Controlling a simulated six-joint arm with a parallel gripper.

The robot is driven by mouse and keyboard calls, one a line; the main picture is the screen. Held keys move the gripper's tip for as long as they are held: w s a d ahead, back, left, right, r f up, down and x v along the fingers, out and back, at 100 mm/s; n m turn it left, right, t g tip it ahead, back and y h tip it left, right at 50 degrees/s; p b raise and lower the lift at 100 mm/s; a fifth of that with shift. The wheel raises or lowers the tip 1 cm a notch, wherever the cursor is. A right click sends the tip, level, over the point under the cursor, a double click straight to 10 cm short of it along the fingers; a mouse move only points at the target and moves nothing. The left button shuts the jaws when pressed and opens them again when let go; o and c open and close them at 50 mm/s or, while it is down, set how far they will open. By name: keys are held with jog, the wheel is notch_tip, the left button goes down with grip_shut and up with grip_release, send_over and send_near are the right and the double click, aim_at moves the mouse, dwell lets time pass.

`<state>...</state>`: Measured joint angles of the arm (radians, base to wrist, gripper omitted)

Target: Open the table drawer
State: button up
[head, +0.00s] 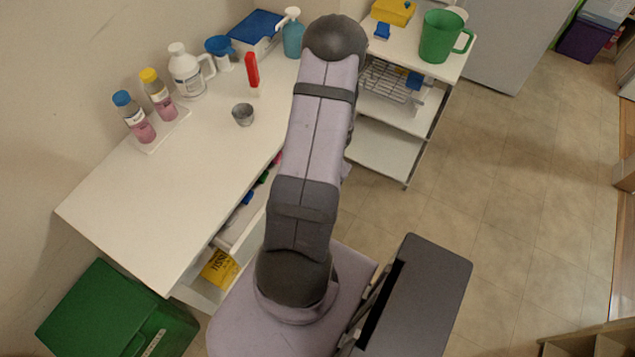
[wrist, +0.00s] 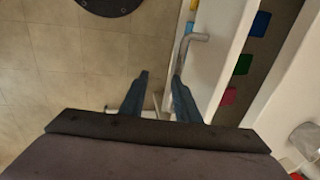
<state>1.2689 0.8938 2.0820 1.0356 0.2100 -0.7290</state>
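The white table (head: 130,205) stands at the left in the head view. Its drawer (head: 245,233) is pulled out partway, with small coloured things showing inside. In the wrist view the white drawer front (wrist: 217,60) runs at the right of my fingers, with the brown inside and blue, green and pink pieces beyond it. A bent grey metal handle (wrist: 186,52) stands out from the front. My gripper (wrist: 159,84) is open, its two dark fingers apart. The handle's bar ends at the right fingertip; I cannot tell whether it lies between the fingers. In the head view my arm hides the gripper.
Two capped bottles on a tray (head: 157,135), a white jug (head: 187,72), a grey cup (head: 242,115) and a red thing (head: 252,69) stand on the table. A shelf cart (head: 395,150) is beyond my arm. A green bin (head: 110,315) is front left.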

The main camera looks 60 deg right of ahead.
jog(key=shift+f, duration=0.1)
jog(key=shift+a, duration=0.1)
jog(key=c, duration=0.6)
jog(key=shift+s+a+f, duration=0.1)
jog(key=shift+s, duration=0.1)
grip_shut()
jog(key=shift+a, duration=0.1)
jog(key=o, duration=0.6)
grip_release()
jog(key=shift+f, duration=0.1)
